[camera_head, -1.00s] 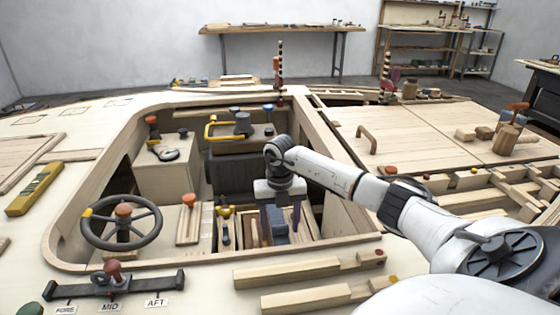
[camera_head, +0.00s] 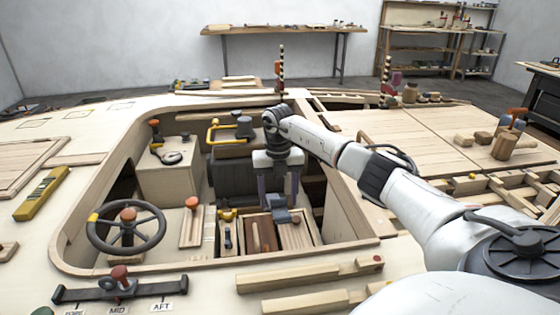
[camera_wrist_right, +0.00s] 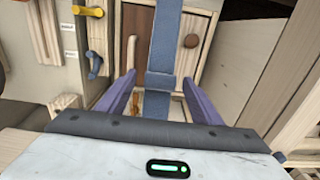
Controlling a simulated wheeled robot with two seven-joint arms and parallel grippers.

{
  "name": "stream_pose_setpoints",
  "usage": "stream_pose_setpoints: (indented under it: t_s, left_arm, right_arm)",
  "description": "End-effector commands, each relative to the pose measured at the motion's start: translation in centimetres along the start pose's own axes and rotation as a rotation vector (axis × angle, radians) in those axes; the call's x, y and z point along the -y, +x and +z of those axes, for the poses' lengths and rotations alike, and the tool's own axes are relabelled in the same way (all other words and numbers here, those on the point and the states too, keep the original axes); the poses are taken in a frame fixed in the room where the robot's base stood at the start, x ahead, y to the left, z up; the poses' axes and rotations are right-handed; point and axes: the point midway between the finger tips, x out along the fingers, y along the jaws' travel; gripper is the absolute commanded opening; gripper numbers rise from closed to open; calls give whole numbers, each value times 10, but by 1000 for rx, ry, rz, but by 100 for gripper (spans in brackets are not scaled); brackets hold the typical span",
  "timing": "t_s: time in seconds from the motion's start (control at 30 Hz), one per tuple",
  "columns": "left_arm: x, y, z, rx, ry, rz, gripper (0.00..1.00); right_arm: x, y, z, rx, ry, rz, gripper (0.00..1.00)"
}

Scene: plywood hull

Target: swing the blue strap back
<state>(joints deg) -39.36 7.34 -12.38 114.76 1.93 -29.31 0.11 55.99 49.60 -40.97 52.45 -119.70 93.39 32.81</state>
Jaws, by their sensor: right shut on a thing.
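The blue strap (camera_head: 281,216) lies over a small wooden box (camera_head: 310,238) in the sunken cockpit. My right gripper (camera_head: 278,198) is over the box's far side, pointing down. The strap's lower end is partly hidden by the gripper body. My left gripper is not in view.
A round knob (camera_wrist_right: 190,41) stands on the box beside the strap. A yellow-topped lever (camera_head: 228,215) and a post with an orange knob (camera_head: 192,203) are left of the box. A steering wheel (camera_head: 127,229) is farther left. The cockpit's wooden rim surrounds the gripper.

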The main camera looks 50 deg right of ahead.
Motion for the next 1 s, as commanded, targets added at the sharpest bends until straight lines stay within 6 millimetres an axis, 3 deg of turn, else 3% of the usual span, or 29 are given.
stream_pose_setpoints:
  t_s: [0.03, 0.33, 0.97, 1.0]
  left_arm:
    - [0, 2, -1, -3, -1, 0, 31]
    - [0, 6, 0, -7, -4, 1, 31]
    - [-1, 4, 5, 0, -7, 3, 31]
    - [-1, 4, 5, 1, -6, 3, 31]
  right_arm:
    - [1, -5, 10, 20, 6, 1, 19]
    - [2, -17, 30, 16, 6, -3, 19]
    - [4, -18, 35, 11, 2, -10, 18]
    - [4, -18, 35, 11, 2, -11, 63]
